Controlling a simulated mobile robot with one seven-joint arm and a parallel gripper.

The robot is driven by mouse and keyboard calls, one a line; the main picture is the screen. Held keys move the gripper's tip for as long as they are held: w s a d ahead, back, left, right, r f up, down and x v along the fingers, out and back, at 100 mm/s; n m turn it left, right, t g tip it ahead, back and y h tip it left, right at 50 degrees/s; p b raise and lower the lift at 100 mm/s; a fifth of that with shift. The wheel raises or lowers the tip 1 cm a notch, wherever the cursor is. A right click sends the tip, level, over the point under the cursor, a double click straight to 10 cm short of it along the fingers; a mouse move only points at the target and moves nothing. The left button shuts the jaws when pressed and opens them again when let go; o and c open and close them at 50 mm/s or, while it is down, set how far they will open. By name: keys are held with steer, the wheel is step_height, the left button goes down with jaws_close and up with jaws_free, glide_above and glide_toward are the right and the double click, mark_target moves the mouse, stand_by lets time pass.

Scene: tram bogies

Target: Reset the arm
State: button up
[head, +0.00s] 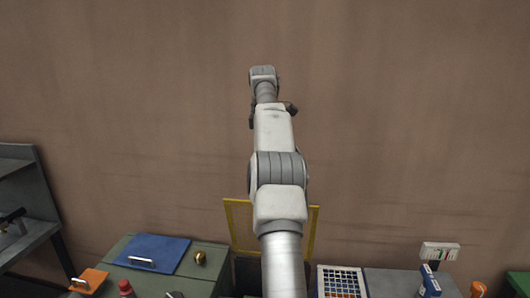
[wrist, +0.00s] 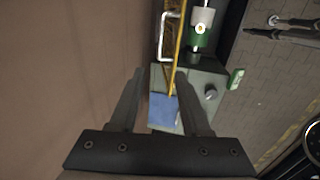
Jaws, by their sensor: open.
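My arm rises up the middle of the head view against the brown wall, and its gripper is hidden behind the arm links there. In the wrist view my gripper (wrist: 158,92) shows its two dark fingers spread apart. It is open with nothing between the fingertips held. Beyond the fingers, well below, lie a blue panel (wrist: 163,110) and a green-grey surface (wrist: 205,82). The fingers touch nothing that I can see.
A green cabinet (head: 210,262) with a blue panel (head: 152,251) stands low at left. A yellow frame (head: 240,228) stands behind my arm. A dark shelf (head: 35,232) is at far left. A gridded tray (head: 342,282) and a blue-white box (head: 430,281) sit at right. The space beside the raised arm is clear.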

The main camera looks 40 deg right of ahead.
stand_by(0.3)
steer(key=a+r+b, duration=0.2)
steer(key=a+r, duration=0.2)
steer(key=a, duration=1)
steer(key=s+a+m+t+b, duration=0.1)
steer(key=s+a, duration=0.2)
steer(key=a, duration=0.4)
steer(key=s+a+b, duration=0.1)
steer(key=s+a, duration=0.2)
steer(key=a, duration=0.4)
steer(key=s+a+f+m+t+y+b, duration=0.1)
steer(key=s+a+f+m, duration=0.2)
steer(key=s+a+f, duration=0.4)
steer(key=s+a+f+m+t+b, duration=0.2)
steer(key=s+a+f, duration=0.6)
steer(key=s, duration=0.6)
steer(key=shift+s+a+f+m+y, duration=0.2)
steer(key=shift+f+m+y, duration=0.25)
steer(key=shift+m, duration=0.35)
steer(key=shift+d, duration=0.1)
